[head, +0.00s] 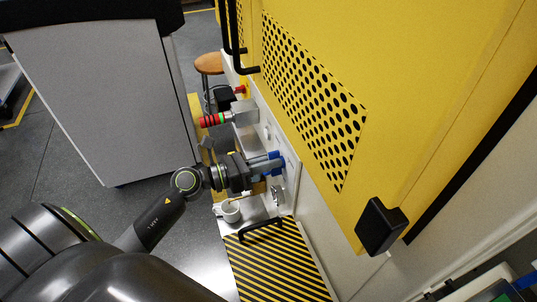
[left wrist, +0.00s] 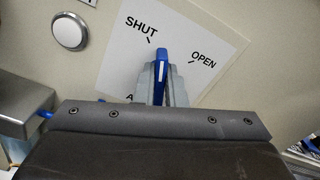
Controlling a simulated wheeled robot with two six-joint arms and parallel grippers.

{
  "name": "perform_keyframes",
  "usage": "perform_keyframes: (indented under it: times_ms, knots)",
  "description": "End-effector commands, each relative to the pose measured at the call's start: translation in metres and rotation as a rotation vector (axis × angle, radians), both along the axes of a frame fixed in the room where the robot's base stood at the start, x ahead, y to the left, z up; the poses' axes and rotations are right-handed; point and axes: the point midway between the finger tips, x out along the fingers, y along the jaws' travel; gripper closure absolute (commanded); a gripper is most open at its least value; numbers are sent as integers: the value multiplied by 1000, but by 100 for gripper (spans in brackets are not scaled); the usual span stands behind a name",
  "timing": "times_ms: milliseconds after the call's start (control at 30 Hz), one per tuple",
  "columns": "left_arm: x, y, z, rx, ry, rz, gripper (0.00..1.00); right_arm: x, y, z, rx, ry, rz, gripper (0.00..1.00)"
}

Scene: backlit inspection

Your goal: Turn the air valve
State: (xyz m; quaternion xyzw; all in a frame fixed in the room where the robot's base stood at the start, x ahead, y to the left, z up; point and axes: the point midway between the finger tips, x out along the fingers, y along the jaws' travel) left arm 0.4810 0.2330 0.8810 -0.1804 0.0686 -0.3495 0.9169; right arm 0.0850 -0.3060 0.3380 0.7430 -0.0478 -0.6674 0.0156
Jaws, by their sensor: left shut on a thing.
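The air valve's blue handle (left wrist: 162,72) shows in the left wrist view, with a white line along it. It stands out in front of a white label plate (left wrist: 120,62) marked SHUT and OPEN. The handle's tip points between the SHUT mark and the OPEN mark. My left gripper (left wrist: 161,88) is shut on the handle, one grey finger on each side. In the head view the blue valve (head: 279,158) is on the white panel, and my left gripper (head: 264,166) reaches it from the left. My right gripper is not in view.
A red, ribbed signal lamp (head: 214,120) stands out from the panel beyond the gripper. A white cup (head: 230,212) and a yellow-black striped cover with a black handle (head: 275,262) lie nearer. The yellow cabinet (head: 400,80) overhangs at the right. A round white button (left wrist: 69,32) is left of the label.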

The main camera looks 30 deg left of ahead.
Motion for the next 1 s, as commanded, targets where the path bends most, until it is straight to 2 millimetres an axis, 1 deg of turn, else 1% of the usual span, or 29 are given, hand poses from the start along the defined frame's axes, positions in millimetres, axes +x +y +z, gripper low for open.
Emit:
perform_keyframes:
  times_ms: [33,100,400,667,1000]
  knots:
    - [0,0,3,-34,33,1,100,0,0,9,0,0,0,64]
    - [0,1,3,-79,72,1,100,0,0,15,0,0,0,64]
    - [1,1,1,-228,205,0,100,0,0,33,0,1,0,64]
    - [1,2,-1,-291,261,0,100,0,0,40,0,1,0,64]
    - [1,2,-3,-309,279,0,100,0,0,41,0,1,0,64]
